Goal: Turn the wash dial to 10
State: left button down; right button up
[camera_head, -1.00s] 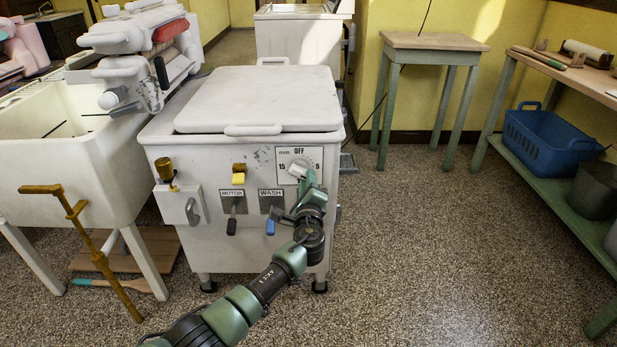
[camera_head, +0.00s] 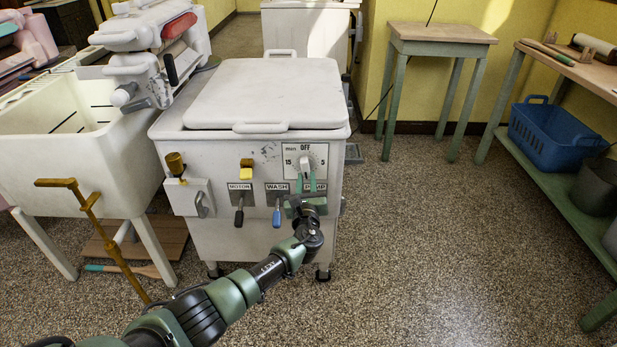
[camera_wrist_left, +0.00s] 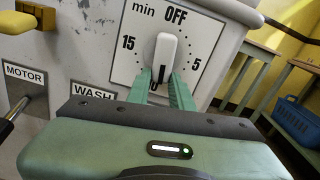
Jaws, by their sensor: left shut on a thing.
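The wash dial is a white knob (camera_head: 305,163) on a square white plate (camera_head: 291,148) at the washer's upper right front. The plate shows OFF at the top, 15 at left and 5 at right. The bottom of the scale is hidden behind my gripper. My left gripper (camera_head: 306,181) comes from below and is shut on the knob's lower end. In the left wrist view the green fingers (camera_wrist_left: 161,88) flank the knob (camera_wrist_left: 164,58), which stands about upright. A dark mark on it points down, away from OFF. My right gripper is out of view.
Left of the plate are the WASH lever (camera_head: 276,217) with a blue handle, the MOTOR lever (camera_head: 239,217) and a yellow knob (camera_head: 246,163). A white tub (camera_head: 125,165) stands at left. The floor (camera_head: 430,240) to the right is open.

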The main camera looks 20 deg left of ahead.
pick_arm(q)
jog(key=shift+s+a+f+m+p, duration=0.15)
jog(key=shift+m+p, duration=0.15)
jog(key=shift+m, duration=0.5)
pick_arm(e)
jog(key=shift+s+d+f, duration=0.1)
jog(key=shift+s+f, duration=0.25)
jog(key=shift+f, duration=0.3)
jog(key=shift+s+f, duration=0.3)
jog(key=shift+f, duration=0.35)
pick_arm(q)
jog(key=c, duration=1.2)
grip_release()
jog(key=shift+c, duration=0.2)
